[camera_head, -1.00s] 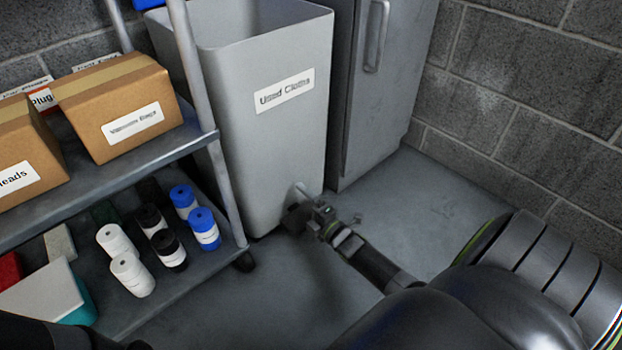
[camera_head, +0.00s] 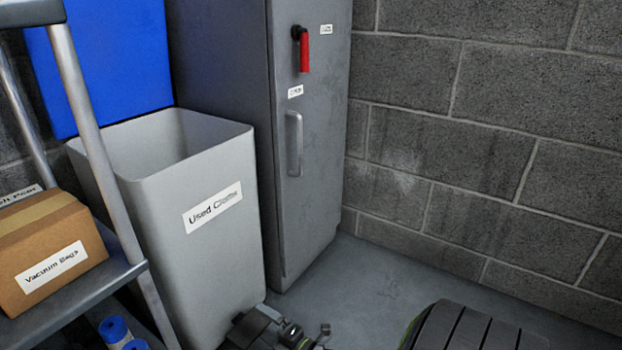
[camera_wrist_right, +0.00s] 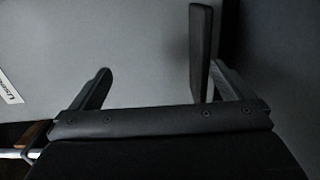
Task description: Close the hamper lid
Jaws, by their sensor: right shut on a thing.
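The grey hamper (camera_head: 220,260), labelled "Used Cloths", stands upright with its top open. Its blue lid (camera_head: 105,60) is raised and stands behind the opening. My right gripper (camera_head: 250,325) is low at the hamper's front, at the bottom of the head view. In the right wrist view, its two fingers (camera_wrist_right: 160,75) face a plain grey surface, with part of a white label at the left edge. A dark upright bar (camera_wrist_right: 200,50) stands beside the right finger. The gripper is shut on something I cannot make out. My left gripper is out of view.
A metal shelf cart (camera_head: 80,290) stands left of the hamper and holds a cardboard box (camera_head: 45,250) and blue-topped rolls (camera_head: 115,330). A grey cabinet (camera_head: 305,210) stands close on the right.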

